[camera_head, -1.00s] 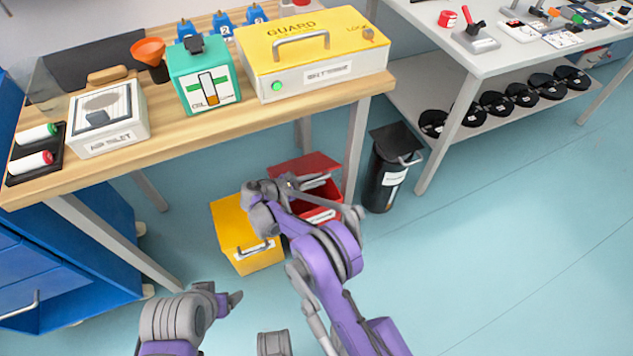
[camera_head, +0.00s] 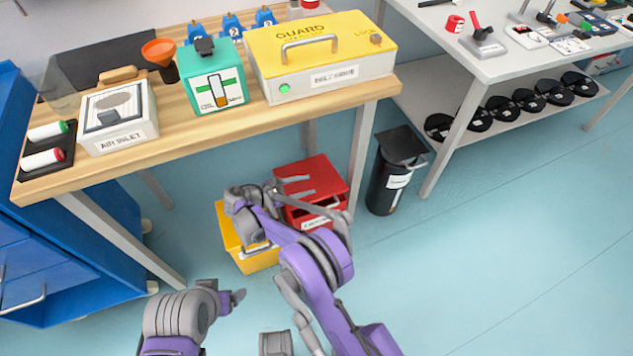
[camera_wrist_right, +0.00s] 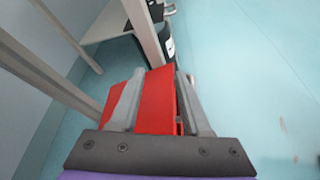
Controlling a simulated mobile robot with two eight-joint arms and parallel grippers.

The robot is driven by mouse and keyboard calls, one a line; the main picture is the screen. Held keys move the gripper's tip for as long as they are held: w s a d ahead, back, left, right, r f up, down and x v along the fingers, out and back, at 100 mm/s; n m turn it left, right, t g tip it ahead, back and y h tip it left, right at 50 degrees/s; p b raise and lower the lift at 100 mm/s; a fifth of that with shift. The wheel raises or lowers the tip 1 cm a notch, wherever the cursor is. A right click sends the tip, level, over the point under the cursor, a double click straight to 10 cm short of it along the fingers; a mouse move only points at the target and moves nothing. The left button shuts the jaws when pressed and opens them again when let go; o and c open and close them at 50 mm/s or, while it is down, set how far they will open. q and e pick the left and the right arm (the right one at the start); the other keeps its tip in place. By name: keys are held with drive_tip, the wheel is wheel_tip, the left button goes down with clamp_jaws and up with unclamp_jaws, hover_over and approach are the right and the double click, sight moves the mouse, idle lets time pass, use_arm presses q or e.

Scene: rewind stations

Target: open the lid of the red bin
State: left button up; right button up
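The red bin (camera_head: 335,205) stands on the floor under the wooden bench, right of the yellow bin (camera_head: 256,262). Its bright red lid (camera_head: 322,172) shows its top face and seems tilted, with a darker gap under its front edge. My right gripper (camera_head: 302,187) is over the lid with its fingers apart. In the right wrist view the red lid (camera_wrist_right: 157,100) fills the space between the spread fingers; whether they touch it I cannot tell. My left gripper (camera_head: 232,298) is low in front of the yellow bin, its opening unclear.
A black bin (camera_head: 388,185) stands right of the red bin, past a bench leg (camera_head: 362,145). A blue cabinet (camera_head: 75,270) is at the left. Floor at the right is clear.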

drive_tip(key=v, duration=0.4)
drive_tip(key=shift+s+a, duration=0.1)
drive_tip(key=shift+r, duration=0.1)
idle(0.3)
